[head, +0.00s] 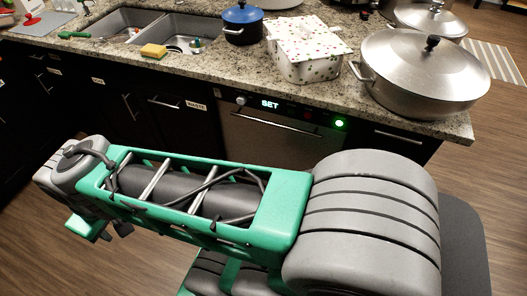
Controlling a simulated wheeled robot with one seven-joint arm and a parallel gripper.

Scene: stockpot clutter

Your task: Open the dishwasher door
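The dishwasher (265,145) is built in under the counter at the middle of the head view. Its steel front stands upright and looks closed, with a long bar handle (272,124) near the top. Its control strip reads "SET" and has a green light at the right. My arm lies across the front of the view and covers the lower part of the door. My gripper (104,232) hangs at the far left end of the arm, partly hidden, well left of the dishwasher and apart from it. Its fingers are too unclear to tell open from shut.
Dark cabinets (115,105) with bar handles flank the dishwasher. The granite counter (335,95) above holds a large lidded steel pot (425,75), a spotted white box (305,55), a blue pot (241,24) and a sink with a yellow sponge (153,51). Wooden floor (40,245) is clear at left.

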